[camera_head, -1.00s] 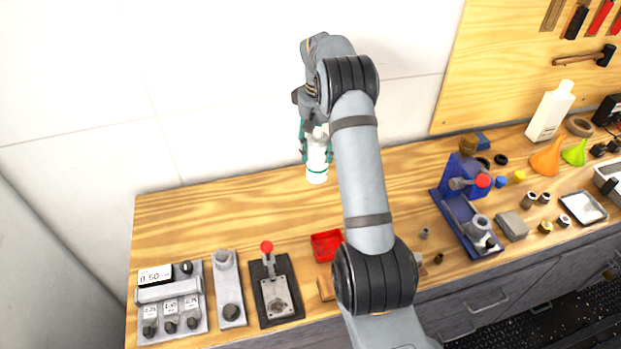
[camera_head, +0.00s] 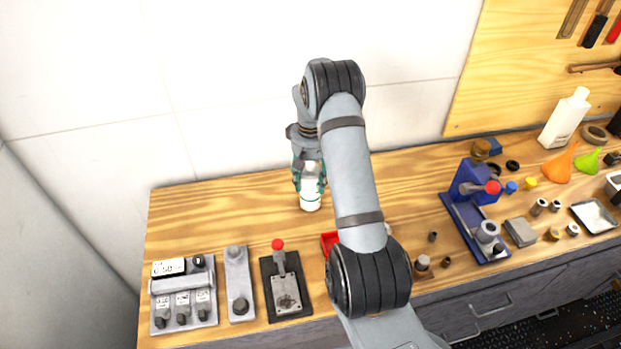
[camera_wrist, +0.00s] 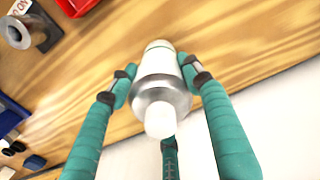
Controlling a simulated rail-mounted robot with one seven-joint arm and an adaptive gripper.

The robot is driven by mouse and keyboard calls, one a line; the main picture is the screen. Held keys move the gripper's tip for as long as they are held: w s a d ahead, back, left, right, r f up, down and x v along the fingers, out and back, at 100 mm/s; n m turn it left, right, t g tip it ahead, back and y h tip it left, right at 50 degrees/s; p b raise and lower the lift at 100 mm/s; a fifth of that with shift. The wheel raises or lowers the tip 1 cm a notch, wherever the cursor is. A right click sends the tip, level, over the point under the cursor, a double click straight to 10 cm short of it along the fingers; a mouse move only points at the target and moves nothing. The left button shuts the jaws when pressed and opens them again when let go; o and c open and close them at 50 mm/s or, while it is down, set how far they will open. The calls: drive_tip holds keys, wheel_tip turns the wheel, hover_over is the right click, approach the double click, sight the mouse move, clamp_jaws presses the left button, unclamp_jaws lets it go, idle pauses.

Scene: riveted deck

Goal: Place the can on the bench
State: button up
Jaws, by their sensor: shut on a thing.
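The can (camera_head: 311,201) is a white bottle-like cylinder with a green band, upright over the rear part of the wooden bench (camera_head: 215,222). My gripper (camera_head: 309,181) is shut around its upper part from above. In the wrist view, the can (camera_wrist: 158,62) sits between teal fingers with dark tips, its silver shoulder and white cap towards the camera. My gripper (camera_wrist: 156,90) has a third finger below in that picture. The can's base is over bare wood; I cannot tell whether it touches the bench.
A blue press (camera_head: 474,210) stands to the right. Bare wood lies left of the can.

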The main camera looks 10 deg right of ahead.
drive_tip(key=shift+f+b, duration=0.25)
drive_tip(key=shift+b, duration=0.05)
drive_tip(key=o, duration=1.3)
drive_tip(key=shift+r, duration=0.1)
drive_tip(key=shift+o, duration=0.7)
wheel_tip(320, 180, up, 12)
drive_tip(key=shift+r+b, duration=0.2)
drive_tip(key=shift+b, duration=0.2)
